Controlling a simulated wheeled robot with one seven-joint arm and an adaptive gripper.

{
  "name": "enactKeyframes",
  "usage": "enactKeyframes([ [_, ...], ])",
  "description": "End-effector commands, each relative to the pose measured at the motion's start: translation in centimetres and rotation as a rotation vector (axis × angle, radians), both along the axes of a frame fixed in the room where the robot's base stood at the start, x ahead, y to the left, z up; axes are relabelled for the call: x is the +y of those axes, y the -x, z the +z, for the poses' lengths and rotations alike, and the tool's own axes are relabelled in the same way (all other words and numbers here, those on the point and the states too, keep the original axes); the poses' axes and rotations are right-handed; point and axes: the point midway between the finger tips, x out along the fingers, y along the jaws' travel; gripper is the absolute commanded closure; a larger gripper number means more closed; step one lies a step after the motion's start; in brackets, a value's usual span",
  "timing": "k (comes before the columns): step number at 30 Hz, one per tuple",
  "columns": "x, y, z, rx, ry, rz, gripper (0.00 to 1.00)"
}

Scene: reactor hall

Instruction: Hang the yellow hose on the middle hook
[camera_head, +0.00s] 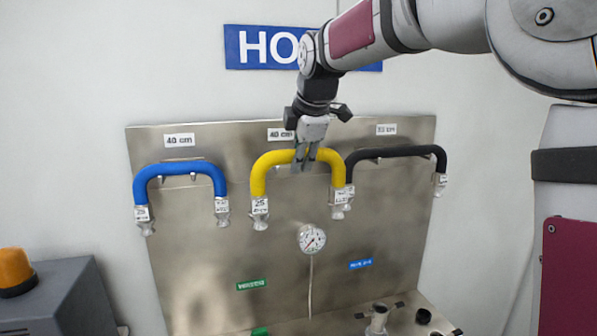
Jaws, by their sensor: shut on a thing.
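The yellow hose (258,178) is bent in an arch, with metal couplings and white tags at both lower ends. It is at the middle of the metal panel (210,270), under the middle "40 cm" label. My gripper (305,160) comes from above and is shut on the top of the arch. The middle hook is hidden behind the hose and my fingers, so I cannot tell whether the hose rests on it. The hose's right end is close to the left end of the black hose (400,151) and overlaps it in view.
A blue hose (180,167) hangs on the left of the panel. A gauge (311,238) is below the yellow hose. A metal fitting (377,318) stands at the panel's foot. A grey box with an orange lamp (14,270) is at lower left.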

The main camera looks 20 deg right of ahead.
Motion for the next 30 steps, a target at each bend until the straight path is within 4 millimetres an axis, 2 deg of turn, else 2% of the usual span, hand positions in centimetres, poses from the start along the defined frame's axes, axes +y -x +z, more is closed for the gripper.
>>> enactKeyframes([
  [30, 0.0, -5.5, -0.5, -0.002, 0.001, 0.003, 1.0],
])
